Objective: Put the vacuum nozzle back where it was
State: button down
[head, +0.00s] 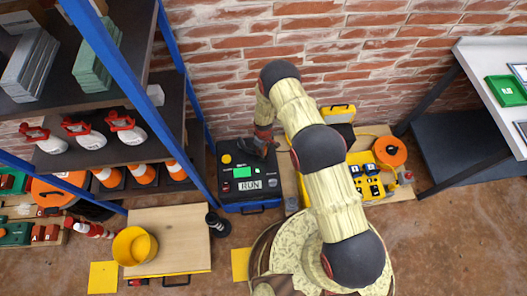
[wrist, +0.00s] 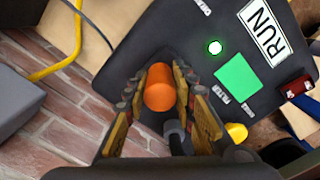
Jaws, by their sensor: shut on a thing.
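My gripper (wrist: 158,86) is shut on an orange cylindrical piece (wrist: 160,88), seen end-on between its two fingers in the wrist view. A short dark grey tube (wrist: 178,136) shows beside it between the fingers. I take the held piece to be the vacuum nozzle, but its full shape is hidden. A dark box (head: 247,181) with a green screen, a RUN sign and a yellow button stands on the floor by the wall. In the head view my gripper (head: 262,147) is over the box's back edge, and the held piece is hard to make out.
A blue-framed shelf (head: 180,85) stands close on the left. A wooden platform (head: 183,226) bears a yellow bucket (head: 134,246). A black round object (head: 217,224) is beside it. A yellow unit with blue switches (head: 370,182) and a brick wall (head: 240,60) bound the right and back.

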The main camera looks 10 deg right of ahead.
jog(key=shift+f, duration=0.15)
jog(key=c, duration=1.6)
grip_release()
jog(key=shift+o, duration=0.6)
